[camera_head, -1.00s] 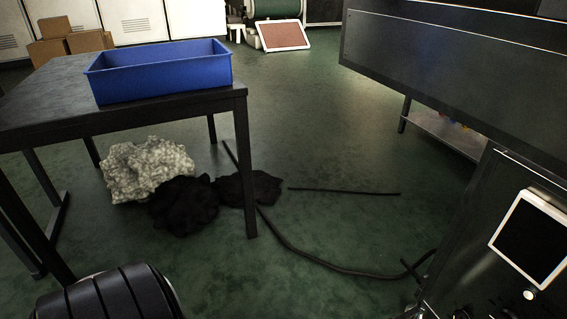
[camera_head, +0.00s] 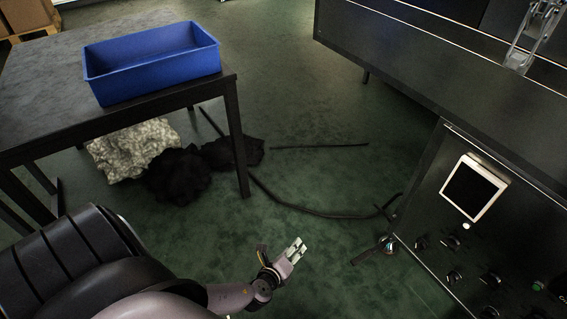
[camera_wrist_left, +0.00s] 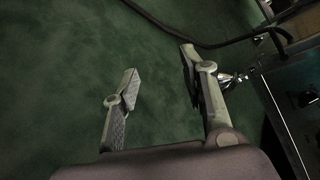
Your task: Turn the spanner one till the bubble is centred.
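My left gripper (camera_head: 297,248) is in the lower middle of the head view, over the green floor. Its two fingers stand apart with nothing between them, as the left wrist view (camera_wrist_left: 160,84) also shows. A dark lever-like piece with a chrome fitting (camera_head: 388,244) sits at the lower left edge of the machine's panel, right of the gripper and apart from it. The chrome fitting also shows right of the fingers in the left wrist view (camera_wrist_left: 228,78). I cannot tell whether this is the spanner. No bubble can be made out. My right gripper is not in view.
The dark machine panel (camera_head: 430,215) carries a white-framed screen (camera_head: 473,190) and several knobs. A black table (camera_head: 52,62) bears a blue bin (camera_head: 150,70). Pale (camera_head: 130,150) and black (camera_head: 180,176) heaps lie beneath it. A dark hose (camera_head: 310,211) crosses the open floor.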

